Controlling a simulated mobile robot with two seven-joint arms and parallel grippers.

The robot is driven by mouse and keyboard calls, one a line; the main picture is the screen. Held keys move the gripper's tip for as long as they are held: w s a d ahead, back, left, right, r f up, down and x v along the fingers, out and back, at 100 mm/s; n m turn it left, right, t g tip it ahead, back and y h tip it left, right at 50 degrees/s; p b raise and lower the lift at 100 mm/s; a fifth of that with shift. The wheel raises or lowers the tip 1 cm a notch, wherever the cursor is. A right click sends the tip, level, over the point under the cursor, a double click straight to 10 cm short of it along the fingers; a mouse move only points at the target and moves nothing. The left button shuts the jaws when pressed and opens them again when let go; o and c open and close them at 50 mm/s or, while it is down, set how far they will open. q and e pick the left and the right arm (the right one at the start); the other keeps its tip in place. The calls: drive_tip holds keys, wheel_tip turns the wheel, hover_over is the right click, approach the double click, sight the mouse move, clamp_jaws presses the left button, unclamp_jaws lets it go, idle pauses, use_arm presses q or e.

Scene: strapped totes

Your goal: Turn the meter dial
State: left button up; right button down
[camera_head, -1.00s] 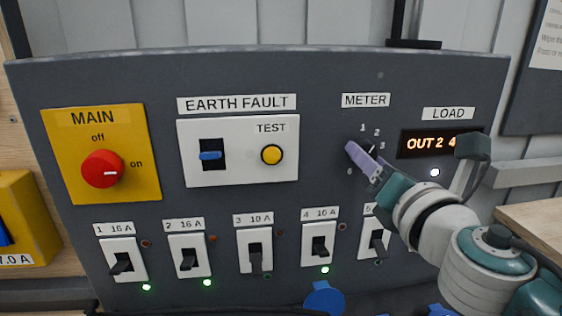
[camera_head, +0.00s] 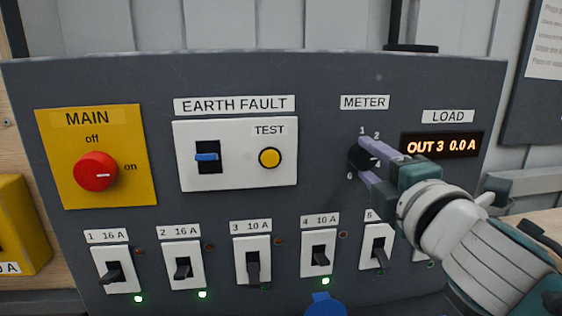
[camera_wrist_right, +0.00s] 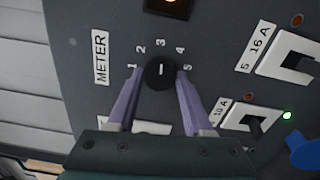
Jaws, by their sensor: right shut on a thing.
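The black meter dial (camera_head: 356,158) is below the METER label, ringed by printed numbers. My right gripper (camera_head: 364,160) has one purple finger above the dial and one below it, and is shut on it. In the right wrist view the dial (camera_wrist_right: 159,73) sits between the two fingertips, with a short white mark on its face. Numbers 1 to 5 show around it there. The load display (camera_head: 441,145) reads OUT 3 0.0 A. My left gripper is not in view.
A red main knob (camera_head: 96,171) on a yellow plate and an earth fault plate (camera_head: 236,178) with a yellow test button (camera_head: 270,158) are to the left. Several breaker switches (camera_head: 252,262) line the panel below. My right arm covers the lower right of the panel.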

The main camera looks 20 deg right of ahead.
drive_tip(key=m, duration=0.3)
drive_tip(key=shift+m, duration=2)
drive_tip(key=shift+c, duration=1.5)
unclamp_jaws()
drive_tip(key=shift+s, duration=0.1)
drive_tip(key=b+v, duration=0.2)
drive_tip(key=v, duration=0.7)
drive_tip(key=shift+s, duration=0.4)
